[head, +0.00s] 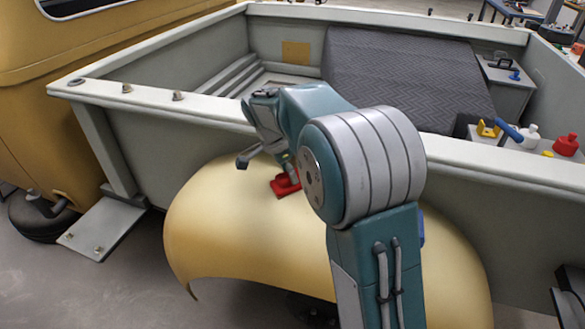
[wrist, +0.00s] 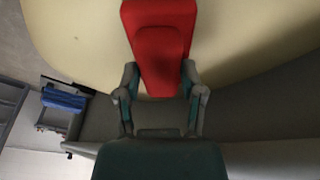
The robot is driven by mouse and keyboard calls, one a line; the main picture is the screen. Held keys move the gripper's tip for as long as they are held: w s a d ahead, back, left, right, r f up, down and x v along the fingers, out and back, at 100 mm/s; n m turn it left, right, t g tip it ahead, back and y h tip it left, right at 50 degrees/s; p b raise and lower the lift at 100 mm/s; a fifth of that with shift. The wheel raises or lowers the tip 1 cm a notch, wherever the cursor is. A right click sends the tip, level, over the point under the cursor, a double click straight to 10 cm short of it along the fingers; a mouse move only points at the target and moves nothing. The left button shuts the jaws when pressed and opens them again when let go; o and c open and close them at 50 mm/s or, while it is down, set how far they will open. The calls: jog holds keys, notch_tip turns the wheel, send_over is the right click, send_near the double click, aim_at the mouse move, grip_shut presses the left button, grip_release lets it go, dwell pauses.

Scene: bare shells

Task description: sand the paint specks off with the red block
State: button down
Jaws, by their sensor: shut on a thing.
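The red block (head: 285,185) is on or just above the top of the yellow fender (head: 215,215) in the head view. I cannot tell whether it touches. My gripper (wrist: 160,85) is shut on the red block, which also shows in the wrist view (wrist: 160,45), with a finger on each side of its near end. A few tiny pale specks (wrist: 75,39) show on the fender at the left of the wrist view.
The grey truck bed wall (head: 190,115) rises right behind the fender. Bottles (head: 566,145) and a blue-handled tool (head: 508,130) sit at the right on the bed's side. The yellow cab (head: 50,120) stands at the left. Floor (head: 80,285) is clear at the front left.

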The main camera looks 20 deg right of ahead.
aim_at(276, 207)
jog(key=shift+s+a, duration=0.7)
jog(key=shift+s, duration=0.25)
jog(key=shift+s+a, duration=0.7)
jog(key=shift+s, duration=0.2)
jog(key=shift+s+a, duration=0.5)
jog(key=shift+s, duration=0.15)
jog(key=shift+s+a, duration=0.45)
jog(key=shift+s, duration=0.2)
jog(key=shift+w+a, duration=0.7)
jog(key=shift+a, duration=0.2)
jog(key=shift+w+d, duration=1)
jog(key=shift+w, duration=0.35)
jog(key=shift+w+d, duration=0.95)
jog(key=shift+w, duration=0.4)
jog(key=shift+w+d, duration=1)
jog(key=shift+w, duration=0.35)
notch_tip(276, 207, up, 6)
jog(key=shift+r, duration=0.15)
jog(key=shift+r, duration=1.6)
